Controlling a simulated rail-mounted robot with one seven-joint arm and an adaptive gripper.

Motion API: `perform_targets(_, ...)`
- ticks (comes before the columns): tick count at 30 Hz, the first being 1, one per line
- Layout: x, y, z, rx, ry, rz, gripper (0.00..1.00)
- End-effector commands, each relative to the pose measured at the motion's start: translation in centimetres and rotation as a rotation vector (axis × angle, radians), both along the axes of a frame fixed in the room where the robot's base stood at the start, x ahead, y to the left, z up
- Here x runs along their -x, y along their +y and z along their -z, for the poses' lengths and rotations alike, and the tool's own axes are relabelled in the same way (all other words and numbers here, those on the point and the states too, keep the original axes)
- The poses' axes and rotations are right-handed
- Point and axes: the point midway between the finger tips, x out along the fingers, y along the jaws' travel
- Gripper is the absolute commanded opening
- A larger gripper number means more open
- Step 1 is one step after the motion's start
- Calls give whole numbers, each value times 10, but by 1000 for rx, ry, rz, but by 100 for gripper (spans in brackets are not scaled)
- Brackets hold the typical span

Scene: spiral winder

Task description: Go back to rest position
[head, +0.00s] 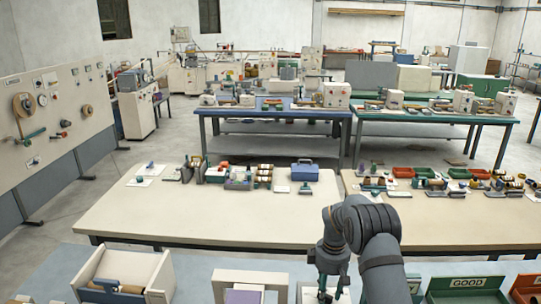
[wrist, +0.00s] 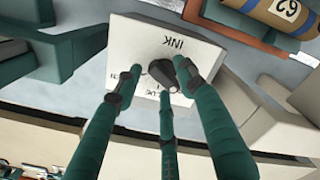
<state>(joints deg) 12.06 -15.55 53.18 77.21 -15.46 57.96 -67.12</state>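My gripper (head: 328,284) is low over the front table, at the lower middle of the head view. In the wrist view its three teal fingers (wrist: 158,85) are spread apart, so it looks open. A white block or card marked INK (wrist: 155,40) lies beyond the fingertips. A small dark rounded piece (wrist: 163,73) shows on it between the fingertips, close to the right finger. The left finger stands clear of that piece, and I cannot tell whether any finger touches it. Part of the white block is hidden by the fingers.
A tan cylinder marked 62 (wrist: 285,12) lies beyond at upper right.

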Motion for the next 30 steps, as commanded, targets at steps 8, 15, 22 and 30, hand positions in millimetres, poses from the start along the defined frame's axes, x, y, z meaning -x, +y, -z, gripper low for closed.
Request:
perform_targets(8, -1, 0, -8, 1, -3, -38, 40)
perform_targets(15, -2, 0, -49, 0, -6, -36, 40)
perform_targets(22, -2, 0, -99, 0, -6, -37, 40)
perform_targets(30, 1, 0, -84, 1, 7, -38, 40)
